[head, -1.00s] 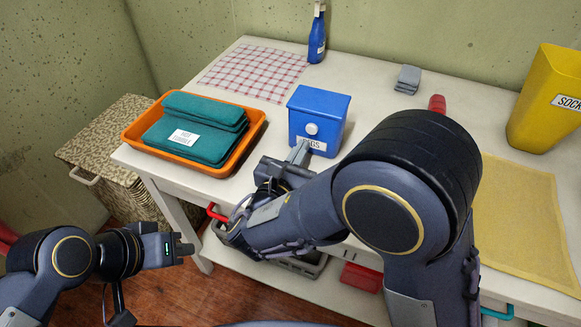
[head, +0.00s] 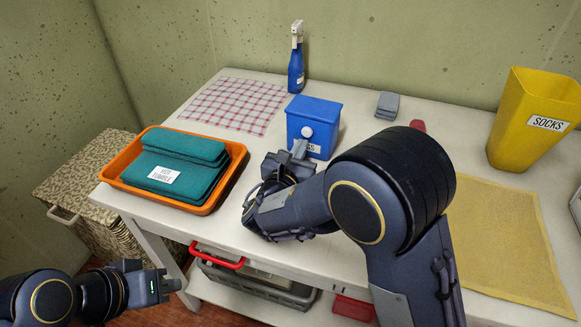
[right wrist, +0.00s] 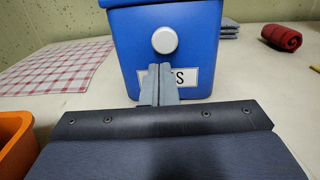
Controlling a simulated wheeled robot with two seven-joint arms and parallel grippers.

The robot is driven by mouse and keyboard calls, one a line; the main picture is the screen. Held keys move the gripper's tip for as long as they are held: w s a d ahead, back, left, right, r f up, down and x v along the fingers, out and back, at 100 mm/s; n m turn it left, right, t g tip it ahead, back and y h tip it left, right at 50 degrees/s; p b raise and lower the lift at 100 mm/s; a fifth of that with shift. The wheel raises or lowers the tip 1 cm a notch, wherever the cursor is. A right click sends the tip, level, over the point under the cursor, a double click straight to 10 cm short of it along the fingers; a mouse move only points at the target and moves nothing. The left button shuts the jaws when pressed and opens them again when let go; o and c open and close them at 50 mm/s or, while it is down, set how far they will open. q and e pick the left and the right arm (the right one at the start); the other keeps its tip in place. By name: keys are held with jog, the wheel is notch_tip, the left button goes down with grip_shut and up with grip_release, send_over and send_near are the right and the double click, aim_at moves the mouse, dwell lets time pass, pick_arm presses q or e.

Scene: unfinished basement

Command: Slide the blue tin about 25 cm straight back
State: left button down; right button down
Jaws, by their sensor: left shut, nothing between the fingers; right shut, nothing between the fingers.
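The blue tin (head: 313,124) stands upright on the white table, with a white knob and a lettered label on its front. In the right wrist view the tin (right wrist: 197,45) fills the upper middle. My right gripper (head: 298,147) is shut and empty, its fingertips at the tin's front. In the right wrist view the closed fingers (right wrist: 158,82) cover part of the label; they look to be against the front face or very near it. My left gripper (head: 172,284) is shut and empty, low at the left, in front of the table and away from the tin.
An orange tray (head: 212,203) with folded green cloths is left of the tin. Behind are a checked cloth (head: 235,104), a blue spray bottle (head: 296,70) and grey cloths (head: 387,104). A red roll (right wrist: 281,37) lies to the right. Table behind the tin looks clear.

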jog(key=x, duration=1)
jog(key=shift+w+d+f+b, duration=0.1)
jog(key=shift+w+d+b, duration=0.15)
jog(key=shift+w+b, duration=0.15)
jog(key=shift+s+a, duration=0.1)
